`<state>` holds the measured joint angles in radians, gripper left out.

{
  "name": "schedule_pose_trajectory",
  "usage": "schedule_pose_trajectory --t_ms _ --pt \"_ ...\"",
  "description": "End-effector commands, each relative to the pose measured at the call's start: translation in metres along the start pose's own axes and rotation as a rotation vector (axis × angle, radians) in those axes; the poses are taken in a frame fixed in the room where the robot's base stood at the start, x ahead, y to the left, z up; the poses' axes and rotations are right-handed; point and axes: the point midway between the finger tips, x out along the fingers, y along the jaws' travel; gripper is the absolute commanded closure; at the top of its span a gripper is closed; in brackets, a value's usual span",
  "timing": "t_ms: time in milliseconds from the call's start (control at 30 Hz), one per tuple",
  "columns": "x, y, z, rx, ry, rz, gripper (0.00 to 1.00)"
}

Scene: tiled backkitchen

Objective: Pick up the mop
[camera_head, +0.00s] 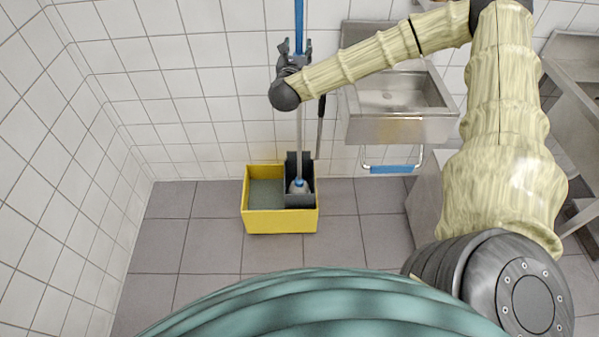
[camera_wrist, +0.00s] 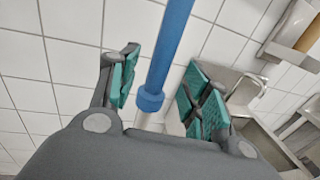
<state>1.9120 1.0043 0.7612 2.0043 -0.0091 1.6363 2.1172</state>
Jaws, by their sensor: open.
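The mop (camera_head: 299,130) stands nearly upright in a yellow bucket (camera_head: 280,222), its head in the dark wringer part (camera_head: 303,197). Its handle is blue on top and pale grey below. My gripper (camera_head: 296,47) is at the height where the blue part ends. In the wrist view the blue handle (camera_wrist: 168,55) and its thicker collar pass between the fingers of my gripper (camera_wrist: 163,92). The teal pads are open, with a gap on each side of the handle. The mop's lower end is hidden in the wrist view by the gripper body.
A steel sink (camera_head: 398,100) with a blue-gripped bar (camera_head: 391,169) below it hangs on the tiled wall right of the bucket. A dark lever (camera_head: 320,125) rises from the bucket beside the mop. The floor left of the bucket is clear.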

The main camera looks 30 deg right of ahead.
Motion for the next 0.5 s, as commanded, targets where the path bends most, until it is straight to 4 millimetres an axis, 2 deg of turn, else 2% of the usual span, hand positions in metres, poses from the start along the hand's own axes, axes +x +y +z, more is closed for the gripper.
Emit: schedule_pose_trajectory --t_ms 300,500 --pt "0.035 -0.001 0.001 -0.002 -0.001 -0.001 0.52" --pt "0.044 -0.001 -0.001 -0.001 0.000 0.000 0.52"
